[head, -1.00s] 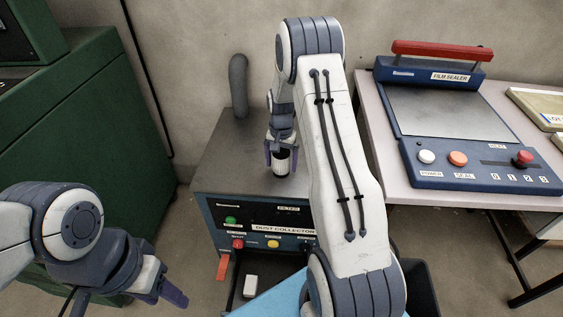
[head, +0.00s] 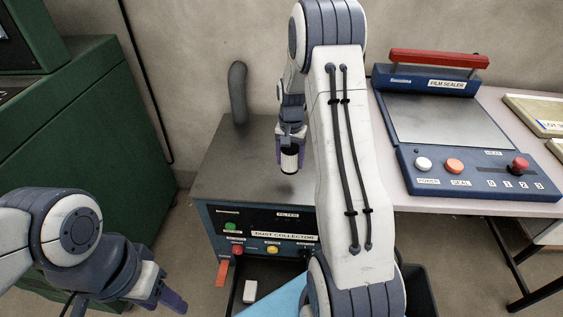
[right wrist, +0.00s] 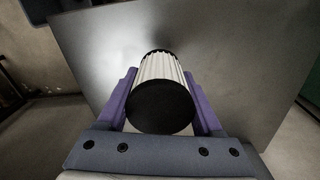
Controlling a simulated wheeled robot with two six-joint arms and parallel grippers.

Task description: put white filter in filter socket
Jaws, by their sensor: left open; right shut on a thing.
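The white filter (head: 289,160) is a pleated cylinder with dark end caps. My right gripper (head: 290,152) is shut on it and holds it upright above the top of the dust collector. In the right wrist view the filter (right wrist: 160,92) sits between the purple fingers (right wrist: 160,100), its black cap facing the camera. The dust collector (head: 235,165) is a grey-topped box; its front panel has a "FILTER" label (head: 288,215) over a dark slot area. I cannot make out the filter socket clearly. My left gripper (head: 165,290) is open and empty at the lower left.
A film sealer (head: 450,170) with a red handle stands on the table at right. A green machine (head: 60,130) is at left. A grey pipe (head: 238,90) rises behind the collector. A small white block (head: 250,291) lies in the dark area below its front.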

